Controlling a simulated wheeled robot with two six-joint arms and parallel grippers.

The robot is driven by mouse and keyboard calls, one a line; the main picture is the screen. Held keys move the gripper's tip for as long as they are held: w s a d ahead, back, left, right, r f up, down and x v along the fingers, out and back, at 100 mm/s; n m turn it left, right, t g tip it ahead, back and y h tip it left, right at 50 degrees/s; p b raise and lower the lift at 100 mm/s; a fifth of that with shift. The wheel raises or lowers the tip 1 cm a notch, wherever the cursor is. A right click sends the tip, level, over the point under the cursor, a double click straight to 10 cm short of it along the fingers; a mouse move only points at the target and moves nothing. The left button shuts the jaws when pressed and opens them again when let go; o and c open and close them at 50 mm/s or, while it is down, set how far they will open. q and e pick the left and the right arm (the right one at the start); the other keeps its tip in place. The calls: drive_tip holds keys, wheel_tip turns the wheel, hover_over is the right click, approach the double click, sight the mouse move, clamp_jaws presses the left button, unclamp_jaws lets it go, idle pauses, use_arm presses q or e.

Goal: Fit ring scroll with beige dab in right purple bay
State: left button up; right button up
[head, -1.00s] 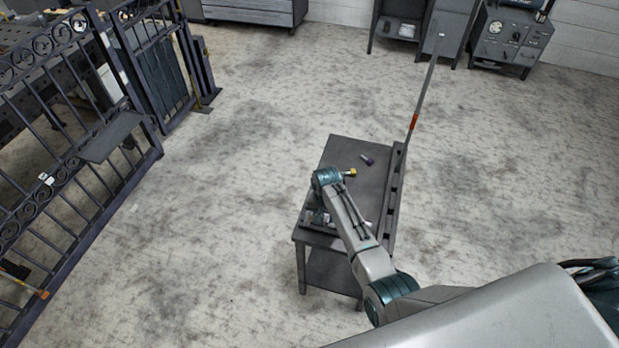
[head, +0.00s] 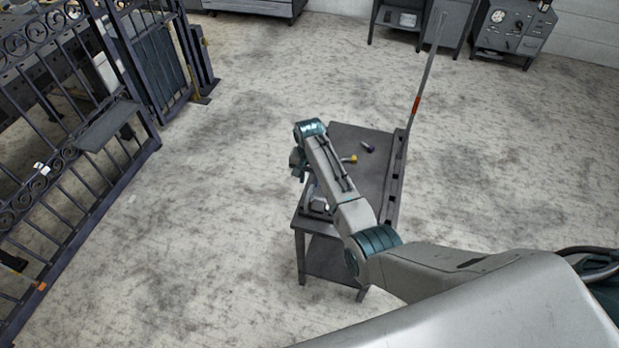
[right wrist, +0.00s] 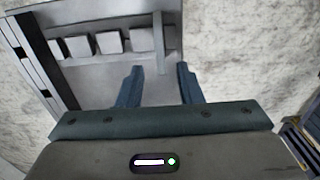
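My right gripper (head: 299,170) hangs at the end of my right arm, over the near left edge of the small grey table (head: 364,137). In the right wrist view its two blue fingers (right wrist: 158,82) stand apart. A thin pale bar (right wrist: 161,52) lies just beyond the gap and does not appear gripped. A dark purplish gate (head: 70,215) with scrolls and rings stands at the left in the head view. I cannot make out a loose ring scroll with a beige dab, nor tell which part is the right purple bay. My left gripper is out of view.
A yellow-ended piece (head: 350,159) and a purple-ended piece (head: 368,147) lie on the table. A tall thin rod (head: 427,75) rises from its right edge. Open floor separates table and gate.

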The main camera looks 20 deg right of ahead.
sight(310, 190)
wheel_tip(310, 190, down, 3)
drive_tip(key=shift+r+b, duration=0.2)
drive_tip(key=shift+b, duration=0.8)
drive_tip(key=shift+f, duration=0.35)
drive_tip(key=shift+f+b, duration=1.1)
drive_tip(key=shift+f, duration=0.8)
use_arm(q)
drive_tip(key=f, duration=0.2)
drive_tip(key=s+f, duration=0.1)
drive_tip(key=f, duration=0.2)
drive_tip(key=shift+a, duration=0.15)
use_arm(e)
clamp_jaws()
drive_tip(key=shift+r, duration=0.1)
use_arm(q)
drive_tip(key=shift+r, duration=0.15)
use_arm(e)
drive_tip(key=shift+r, duration=0.1)
use_arm(q)
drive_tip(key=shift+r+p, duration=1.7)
drive_tip(key=shift+p, duration=0.2)
use_arm(e)
drive_tip(key=shift+r, duration=1.4)
